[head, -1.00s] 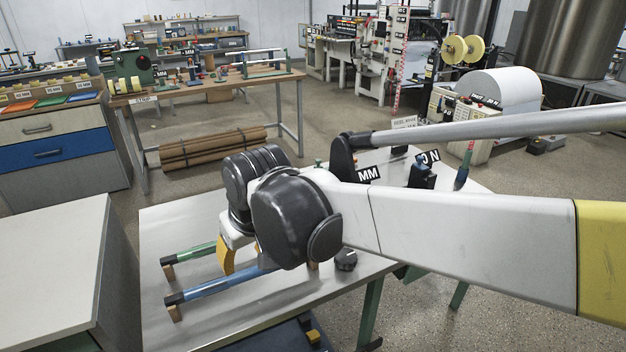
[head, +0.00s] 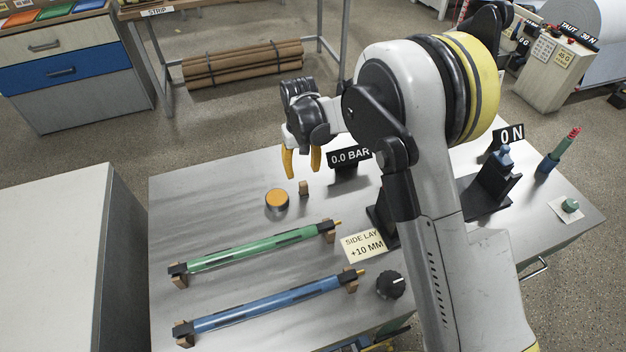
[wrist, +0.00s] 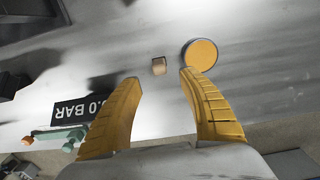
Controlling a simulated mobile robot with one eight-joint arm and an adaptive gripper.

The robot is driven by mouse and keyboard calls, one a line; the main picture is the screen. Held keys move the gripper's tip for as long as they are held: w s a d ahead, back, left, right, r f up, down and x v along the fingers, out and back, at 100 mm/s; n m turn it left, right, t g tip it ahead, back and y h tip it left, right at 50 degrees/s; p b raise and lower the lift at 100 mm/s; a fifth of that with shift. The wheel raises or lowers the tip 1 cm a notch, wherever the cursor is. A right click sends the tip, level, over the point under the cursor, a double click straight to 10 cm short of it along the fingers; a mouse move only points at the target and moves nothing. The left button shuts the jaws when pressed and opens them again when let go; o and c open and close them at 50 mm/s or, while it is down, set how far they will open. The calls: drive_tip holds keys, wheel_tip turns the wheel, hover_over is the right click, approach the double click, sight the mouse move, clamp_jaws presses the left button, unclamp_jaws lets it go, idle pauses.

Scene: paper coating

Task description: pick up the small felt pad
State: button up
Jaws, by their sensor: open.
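A small tan block (head: 304,188) stands on the grey metal table; I take it for the felt pad, though its material cannot be told. In the wrist view the block (wrist: 158,66) shows just beyond and between my fingertips, apart from both. A round orange disc with a dark rim (head: 277,199) lies close to its left; in the wrist view the disc (wrist: 201,54) is near the right fingertip. My gripper (head: 302,172) has two yellow fingers, spread open and empty, pointing down above the table. It also fills the lower wrist view (wrist: 160,78).
A green rod (head: 255,250) and a blue rod (head: 270,303) rest on brown supports nearer the front. A black knob (head: 391,285), a side lay card (head: 363,246) and a 0.0 BAR sign (head: 348,158) stand nearby. The table's left part (head: 185,215) is clear.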

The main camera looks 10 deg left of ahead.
sight(303, 183)
wheel_tip(303, 183, down, 4)
drive_tip(key=shift+f+b, duration=0.15)
drive_tip(key=shift+b, duration=0.45)
wheel_tip(303, 183, down, 5)
drive_tip(key=shift+w+f+b, duration=0.1)
drive_tip(key=shift+b, duration=1.15)
drive_tip(key=c, duration=1.1)
